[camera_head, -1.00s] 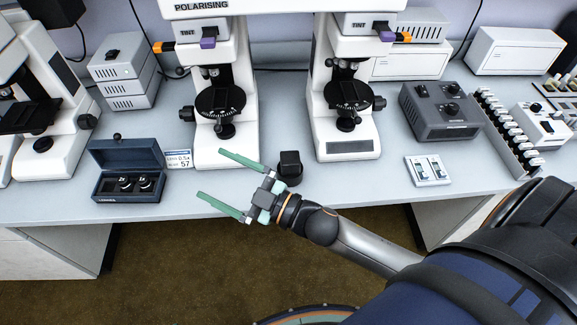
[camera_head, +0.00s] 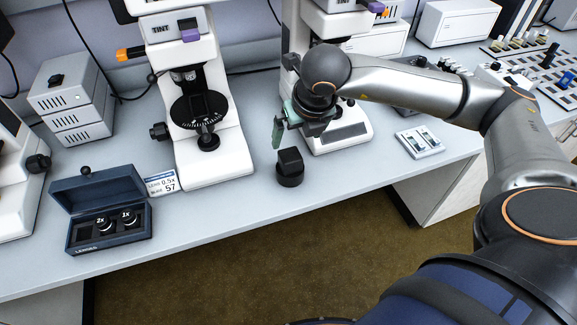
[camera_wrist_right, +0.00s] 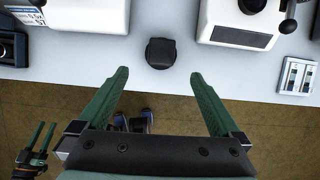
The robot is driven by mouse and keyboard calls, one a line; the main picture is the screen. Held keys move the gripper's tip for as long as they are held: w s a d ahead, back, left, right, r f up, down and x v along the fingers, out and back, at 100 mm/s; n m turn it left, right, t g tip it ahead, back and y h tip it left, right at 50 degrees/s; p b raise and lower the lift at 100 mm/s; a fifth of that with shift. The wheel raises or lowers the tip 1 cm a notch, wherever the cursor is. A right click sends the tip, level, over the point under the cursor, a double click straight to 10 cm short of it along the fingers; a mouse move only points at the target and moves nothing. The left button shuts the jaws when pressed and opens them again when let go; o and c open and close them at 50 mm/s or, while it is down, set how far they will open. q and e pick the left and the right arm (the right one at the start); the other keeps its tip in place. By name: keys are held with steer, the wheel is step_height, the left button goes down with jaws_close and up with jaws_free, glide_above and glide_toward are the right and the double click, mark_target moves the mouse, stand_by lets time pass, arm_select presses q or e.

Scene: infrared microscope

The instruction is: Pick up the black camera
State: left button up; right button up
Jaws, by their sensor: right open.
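The black camera (camera_head: 290,168) is a small dark block on a round base, standing on the bench near its front edge. In the right wrist view the camera (camera_wrist_right: 161,53) lies ahead of the fingertips, roughly centred between them. My right gripper (camera_head: 283,124) is above the bench, just beyond the camera in the head view, with its fingers pointing down. In the right wrist view its green fingers (camera_wrist_right: 159,75) are wide apart with nothing between them. My left gripper (camera_wrist_right: 46,124) shows small at the lower left of the wrist view, its fingers apart and empty.
White microscopes (camera_head: 208,120) stand behind and left of the camera, and another (camera_head: 340,135) is behind my right gripper. An open lens box (camera_head: 100,212) and label card (camera_head: 161,184) are left. A switch plate (camera_head: 419,142) is right. Bench around the camera is clear.

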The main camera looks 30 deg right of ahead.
glide_above(290, 154)
steer(key=s, duration=0.2)
step_height(290, 154, down, 6)
steer(key=shift+s+r, duration=0.15)
steer(key=shift+a+p+x, duration=0.2)
steer(key=shift+p+x, duration=0.35)
steer(key=shift+x, duration=2.5)
jaws_close()
